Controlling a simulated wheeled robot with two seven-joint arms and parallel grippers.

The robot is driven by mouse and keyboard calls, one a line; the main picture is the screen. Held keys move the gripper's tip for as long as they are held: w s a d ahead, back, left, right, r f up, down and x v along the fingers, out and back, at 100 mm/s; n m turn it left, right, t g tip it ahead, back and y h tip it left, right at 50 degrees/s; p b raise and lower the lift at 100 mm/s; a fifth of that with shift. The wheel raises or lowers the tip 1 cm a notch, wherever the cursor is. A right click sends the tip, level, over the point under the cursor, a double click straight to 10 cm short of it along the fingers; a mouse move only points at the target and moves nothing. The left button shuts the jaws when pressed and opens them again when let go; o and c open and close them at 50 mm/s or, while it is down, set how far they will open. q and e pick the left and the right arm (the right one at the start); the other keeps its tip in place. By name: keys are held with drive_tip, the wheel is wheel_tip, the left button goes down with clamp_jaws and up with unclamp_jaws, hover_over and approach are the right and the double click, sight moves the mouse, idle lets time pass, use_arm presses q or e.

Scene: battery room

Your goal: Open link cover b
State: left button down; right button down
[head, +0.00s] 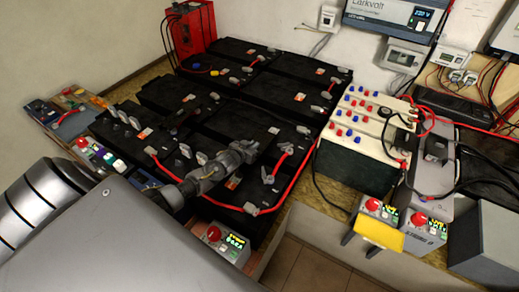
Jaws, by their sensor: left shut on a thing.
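My left gripper (244,154) reaches in from the left over the black batteries (222,123). Its jaws are shut at a small grey piece at the battery terminals, probably a link cover. The jaws hide most of it, and no letter can be read on it. Other small grey covers stand on the batteries: a pair (184,151) left of the gripper, and one with a red lead (283,151) to its right. Which one is link cover b cannot be told. My right gripper is not in view.
A red cable (302,178) runs along the right side of the batteries. A cream battery block (361,130) with red and blue caps stands to the right. A grey box with a red button (226,243) is in front. A red box (190,28) stands at the back left.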

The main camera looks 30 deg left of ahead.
use_arm(q)
drive_tip(key=c, duration=1.5)
unclamp_jaws()
drive_tip(key=shift+s, duration=0.1)
drive_tip(key=v, duration=0.9)
drive_tip(key=shift+s+r, duration=0.1)
drive_tip(key=shift+s, duration=0.3)
drive_tip(key=shift+s+r, duration=0.25)
drive_tip(key=shift+s, duration=0.1)
